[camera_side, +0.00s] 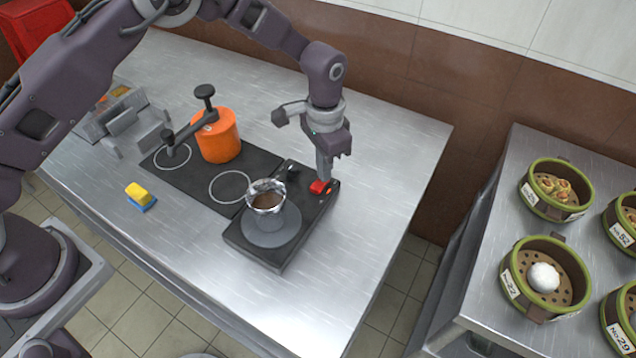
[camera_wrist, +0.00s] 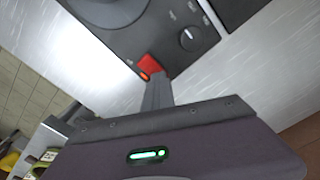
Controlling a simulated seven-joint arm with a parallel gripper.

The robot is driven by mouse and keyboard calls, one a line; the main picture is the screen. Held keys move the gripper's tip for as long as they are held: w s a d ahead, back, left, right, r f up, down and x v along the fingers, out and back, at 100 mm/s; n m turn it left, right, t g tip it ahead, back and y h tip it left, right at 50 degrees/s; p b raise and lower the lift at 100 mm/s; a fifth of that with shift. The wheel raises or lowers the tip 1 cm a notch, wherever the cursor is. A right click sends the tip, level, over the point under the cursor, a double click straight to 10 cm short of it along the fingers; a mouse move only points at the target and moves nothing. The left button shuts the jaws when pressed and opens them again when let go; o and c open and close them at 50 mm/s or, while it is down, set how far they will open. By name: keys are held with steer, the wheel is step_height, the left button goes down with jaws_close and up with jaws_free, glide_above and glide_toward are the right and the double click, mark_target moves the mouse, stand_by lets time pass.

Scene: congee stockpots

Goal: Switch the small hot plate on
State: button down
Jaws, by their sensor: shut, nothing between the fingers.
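The small hot plate (camera_side: 283,258) is a dark slab with a grey round heating disc (camera_side: 272,236) on the steel counter. A red switch (camera_side: 319,187) sits at its far right corner, and it also shows in the wrist view (camera_wrist: 150,64) with a small bright orange-red spot at its lower edge. A round knob (camera_wrist: 198,38) is beside it. My gripper (camera_side: 323,179) points down with shut, empty fingers right at the red switch. In the wrist view the fingertips (camera_wrist: 156,82) overlap the switch's edge; whether they touch it I cannot tell.
A metal pot (camera_side: 266,205) with brown contents stands on the heating disc. An orange pot (camera_side: 218,140) stands on the larger black cooktop (camera_side: 196,186) to the left. A yellow and blue sponge (camera_side: 140,195) lies farther left. Bamboo steamers (camera_side: 510,275) stand on another table at right.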

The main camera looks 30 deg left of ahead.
steer(key=shift+s+a+f, duration=0.2)
steer(key=shift+s+f, duration=0.05)
stand_by(0.6)
steer(key=r, duration=0.7)
steer(key=shift+w+d+r, duration=0.1)
steer(key=shift+w+d, duration=0.05)
steer(key=shift+w, duration=0.05)
steer(key=shift+r, duration=0.55)
steer(key=s+a+r+n+t, duration=0.1)
steer(key=s+a+r, duration=0.4)
steer(key=r, duration=0.5)
steer(key=s+a+r+n+t, duration=0.2)
steer(key=s+a+r, duration=0.35)
steer(key=r, duration=0.35)
steer(key=s+a+n+t, duration=0.1)
steer(key=s+a, duration=0.1)
steer(key=s, duration=0.8)
steer(key=s+a+n+t, duration=0.1)
steer(key=s+a+n, duration=0.1)
steer(key=s, duration=0.8)
steer(key=shift+a+r+t, duration=0.3)
steer(key=shift+a+r, duration=0.15)
steer(key=shift+a, duration=0.15)
